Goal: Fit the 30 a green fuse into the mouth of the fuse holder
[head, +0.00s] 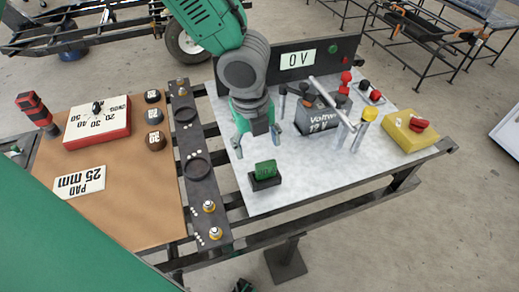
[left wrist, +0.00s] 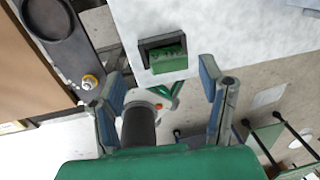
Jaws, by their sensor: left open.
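The green fuse (head: 265,168) stands in a small black block (head: 264,184) near the front left corner of the light tabletop. In the left wrist view the fuse (left wrist: 167,61) shows as a green body inside the dark block's rim (left wrist: 146,45). I cannot tell whether this block is the fuse holder or a stand. My left gripper (head: 257,143) is open and empty, pointing down just behind and above the fuse. In the left wrist view its fingers (left wrist: 164,82) are spread, with the fuse beyond the gap between them. My right gripper is not in view.
A dark panel with a 0 V display (head: 297,59) stands behind a grey 12 V box (head: 320,114). A pale bar (head: 332,103) and yellow-topped post (head: 369,115) rise beside it. A yellow box (head: 410,131) is at right. A dark rail (head: 199,180) runs left.

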